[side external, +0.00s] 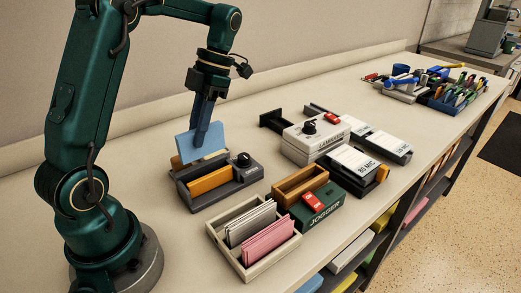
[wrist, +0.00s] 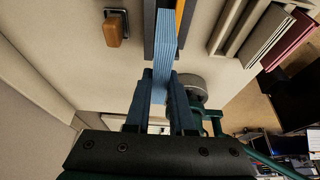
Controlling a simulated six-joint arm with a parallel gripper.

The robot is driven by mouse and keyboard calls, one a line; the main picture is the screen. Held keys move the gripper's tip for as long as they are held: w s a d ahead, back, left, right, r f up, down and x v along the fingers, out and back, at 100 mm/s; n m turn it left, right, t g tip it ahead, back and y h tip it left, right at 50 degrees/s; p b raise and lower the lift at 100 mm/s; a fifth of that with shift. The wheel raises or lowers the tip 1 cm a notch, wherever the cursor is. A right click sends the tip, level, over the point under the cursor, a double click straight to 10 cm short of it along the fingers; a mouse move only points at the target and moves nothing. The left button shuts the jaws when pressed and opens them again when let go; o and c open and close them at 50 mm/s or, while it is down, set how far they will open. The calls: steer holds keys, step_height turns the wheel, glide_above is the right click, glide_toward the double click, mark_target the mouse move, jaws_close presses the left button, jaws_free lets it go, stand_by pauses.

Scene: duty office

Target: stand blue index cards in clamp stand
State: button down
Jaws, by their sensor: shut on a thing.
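My gripper (side external: 203,138) is shut on a stack of blue index cards (side external: 186,148), held upright and slightly tilted in the side view. In the wrist view the blue cards (wrist: 164,45) show edge-on between my two fingers, beside the orange plate (wrist: 180,14).
A pale tray (side external: 243,268) with grey-white and pink cards stands in front. Right of it is a green jogger (side external: 322,213) with a wooden box (side external: 292,190). A laminator (side external: 303,145) and pouch boxes (side external: 352,163) stand farther right.

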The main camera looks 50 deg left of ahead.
mark_target(204, 154)
steer(key=shift+f, duration=4.2)
steer(key=c, duration=0.7)
jaws_free()
steer(key=shift+s, duration=0.1)
steer(key=shift+r, duration=4.6)
